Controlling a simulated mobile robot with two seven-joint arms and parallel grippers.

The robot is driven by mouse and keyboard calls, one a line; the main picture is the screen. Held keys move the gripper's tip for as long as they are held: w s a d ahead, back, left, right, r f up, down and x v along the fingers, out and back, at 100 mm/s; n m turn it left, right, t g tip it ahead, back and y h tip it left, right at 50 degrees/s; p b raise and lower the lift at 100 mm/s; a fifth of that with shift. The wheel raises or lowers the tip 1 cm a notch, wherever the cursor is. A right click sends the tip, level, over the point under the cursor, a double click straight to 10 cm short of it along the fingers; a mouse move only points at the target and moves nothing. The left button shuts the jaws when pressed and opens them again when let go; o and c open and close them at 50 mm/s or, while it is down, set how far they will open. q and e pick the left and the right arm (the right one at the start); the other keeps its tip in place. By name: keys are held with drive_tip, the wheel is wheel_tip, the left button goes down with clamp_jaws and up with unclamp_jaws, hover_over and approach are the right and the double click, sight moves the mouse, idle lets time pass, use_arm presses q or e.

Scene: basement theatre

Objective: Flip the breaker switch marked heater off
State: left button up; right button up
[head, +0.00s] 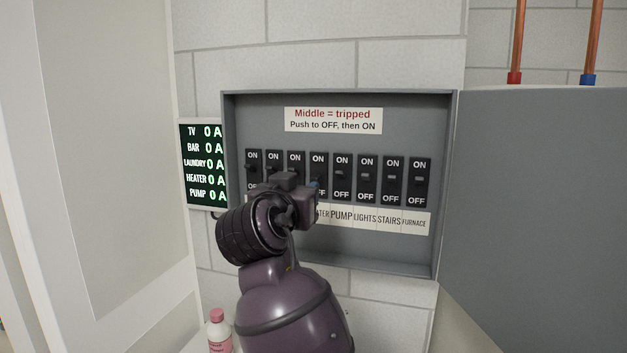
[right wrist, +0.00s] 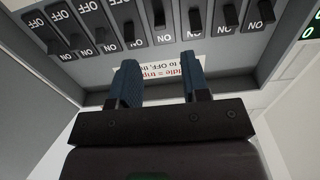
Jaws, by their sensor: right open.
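The heater breaker switch (head: 319,165) is a black switch in a row of several in a grey panel, ON at the top and OFF at the bottom. Its label strip is partly hidden by my right arm, with only "TER" showing beside "PUMP". My right gripper (head: 314,188) is in front of this switch's lower part, hiding its OFF end. In the right wrist view, upside down, the blue fingers (right wrist: 160,64) are apart and empty, below the switch row. My left gripper is not in view.
A sign (head: 333,120) reads "Middle = tripped, Push to OFF, then ON". A display (head: 203,164) reads 0 A for TV, bar, laundry, heater and pump. The open grey panel door (head: 540,200) is at the right. A pink-capped bottle (head: 218,333) stands at the lower left.

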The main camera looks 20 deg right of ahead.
sight(316, 178)
drive_tip(key=x, duration=0.8)
drive_tip(key=shift+p, duration=0.4)
drive_tip(key=shift+w+d, duration=0.1)
drive_tip(key=shift+d, duration=0.05)
clamp_jaws()
